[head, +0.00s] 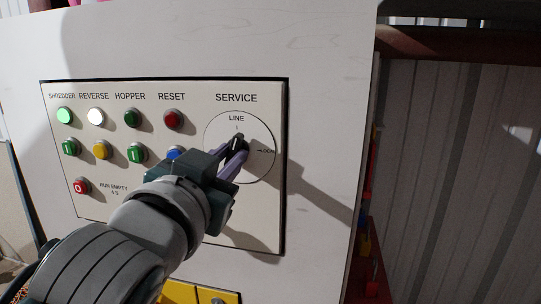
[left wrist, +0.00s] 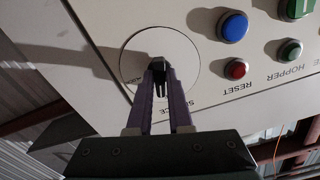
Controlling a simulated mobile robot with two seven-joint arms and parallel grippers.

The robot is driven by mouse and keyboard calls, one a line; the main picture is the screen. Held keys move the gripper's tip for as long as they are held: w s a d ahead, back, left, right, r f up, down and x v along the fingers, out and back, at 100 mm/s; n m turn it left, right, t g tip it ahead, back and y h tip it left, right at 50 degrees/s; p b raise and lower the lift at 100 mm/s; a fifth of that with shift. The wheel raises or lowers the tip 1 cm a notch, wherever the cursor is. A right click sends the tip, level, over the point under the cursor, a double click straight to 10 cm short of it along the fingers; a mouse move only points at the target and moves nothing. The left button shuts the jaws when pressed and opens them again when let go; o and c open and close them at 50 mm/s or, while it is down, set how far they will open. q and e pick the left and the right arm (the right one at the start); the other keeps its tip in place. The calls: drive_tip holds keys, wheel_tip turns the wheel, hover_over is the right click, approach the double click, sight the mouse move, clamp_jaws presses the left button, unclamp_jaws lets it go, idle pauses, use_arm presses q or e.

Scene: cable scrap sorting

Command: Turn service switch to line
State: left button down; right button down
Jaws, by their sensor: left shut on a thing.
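The service switch (head: 238,141) is a black knob in a round dial under the word SERVICE on the control panel (head: 262,225). LINE is printed at the top of the dial and another label, partly legible as LOCAL, at its right. My left gripper (head: 236,152) is shut on the knob with its purple fingers. In the left wrist view, the knob (left wrist: 158,66) sits between the fingertips. The fingers hide part of the knob, and I cannot tell exactly which label it points to. My right gripper is in neither view.
Lamps and buttons fill the panel's left side, among them a red RESET lamp (head: 172,119) and a blue button (head: 175,153) close to my left gripper. A yellow panel (head: 188,292) is below. The cabinet's edge is to the right, with corrugated wall (head: 460,180) beyond.

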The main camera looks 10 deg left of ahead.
use_arm(q)
drive_tip(key=shift+n, duration=0.7)
drive_tip(key=n, duration=0.2)
drive_tip(key=shift+n, duration=0.3)
drive_tip(key=c, duration=0.7)
unclamp_jaws()
drive_tip(key=shift+c, duration=0.2)
drive_tip(key=shift+s+p, duration=0.1)
drive_tip(key=shift+p, duration=0.2)
